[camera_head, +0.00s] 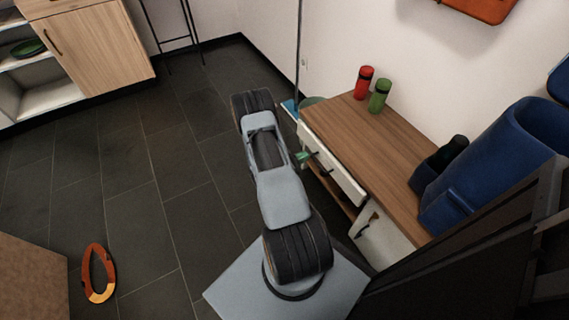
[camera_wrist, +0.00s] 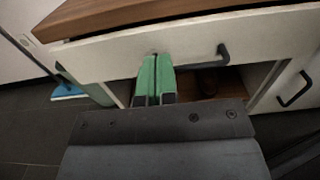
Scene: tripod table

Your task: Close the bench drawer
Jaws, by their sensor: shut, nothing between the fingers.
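The bench (camera_head: 395,135) has a wooden top and stands against the right wall. Its drawer has a white front (camera_head: 335,167) with a dark bar handle; the front also shows in the wrist view (camera_wrist: 115,55), with the handle (camera_wrist: 222,57) at right. The drawer front lies close below the edge of the top, and I cannot tell how far out it stands. My gripper (camera_head: 303,156) is shut and empty at the drawer front. In the wrist view its green fingertips (camera_wrist: 155,62) are together, left of the handle, over the front's lower part. I cannot tell whether they touch it.
A red can (camera_head: 364,83), a green can (camera_head: 379,96) and a blue container (camera_head: 500,165) stand on the bench. An open shelf and a white door (camera_head: 380,238) with a handle are below. An orange ring (camera_head: 98,273) lies on the floor. The tiled floor at left is mostly clear.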

